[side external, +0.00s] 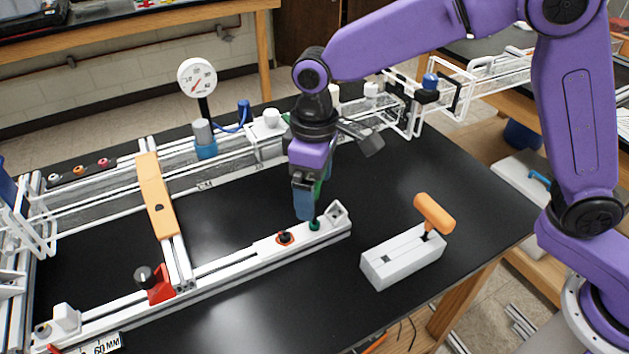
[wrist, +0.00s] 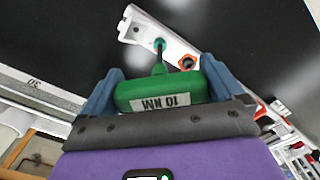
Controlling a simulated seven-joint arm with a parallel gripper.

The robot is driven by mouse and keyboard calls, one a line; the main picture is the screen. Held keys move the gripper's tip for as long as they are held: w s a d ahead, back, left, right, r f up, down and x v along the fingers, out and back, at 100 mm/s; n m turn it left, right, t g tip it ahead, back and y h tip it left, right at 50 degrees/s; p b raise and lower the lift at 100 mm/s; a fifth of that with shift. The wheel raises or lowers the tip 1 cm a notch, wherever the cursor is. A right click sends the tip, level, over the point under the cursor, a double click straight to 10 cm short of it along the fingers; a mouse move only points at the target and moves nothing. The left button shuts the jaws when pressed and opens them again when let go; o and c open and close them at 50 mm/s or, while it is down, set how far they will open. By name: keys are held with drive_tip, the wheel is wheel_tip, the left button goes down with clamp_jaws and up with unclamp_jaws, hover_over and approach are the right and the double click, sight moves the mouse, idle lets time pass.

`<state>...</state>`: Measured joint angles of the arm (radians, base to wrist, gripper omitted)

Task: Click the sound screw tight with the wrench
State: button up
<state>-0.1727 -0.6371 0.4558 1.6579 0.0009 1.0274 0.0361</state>
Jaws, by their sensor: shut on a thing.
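My gripper (side external: 305,205) is shut on a green T-handled wrench (wrist: 160,90) marked "10 NM", its blue fingers on both ends of the handle in the wrist view. The wrench points down, its shaft over the right end of the white bracket (side external: 265,246) on the front rail. The shaft ends at a small teal-green piece (side external: 314,225), which also shows in the wrist view (wrist: 159,45); I cannot tell whether the tip is seated in a screw. A black screw in an orange ring (side external: 285,238) is just left of it. Nothing here shows which is the sound screw.
An orange T-handled wrench (side external: 434,214) stands in a grey holder block (side external: 404,257) to the right. An orange crossbar (side external: 157,195), a red clamp (side external: 160,287) and a dial gauge (side external: 197,77) are to the left. Black tabletop (side external: 390,180) is clear behind the holder.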

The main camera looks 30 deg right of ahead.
drive_tip(key=shift+f, duration=0.35)
idle(0.4)
drive_tip(key=shift+m, duration=0.7)
drive_tip(key=shift+m, duration=0.8)
drive_tip(key=shift+m, duration=0.7)
drive_tip(key=shift+f, duration=0.1)
drive_tip(key=shift+m, duration=0.8)
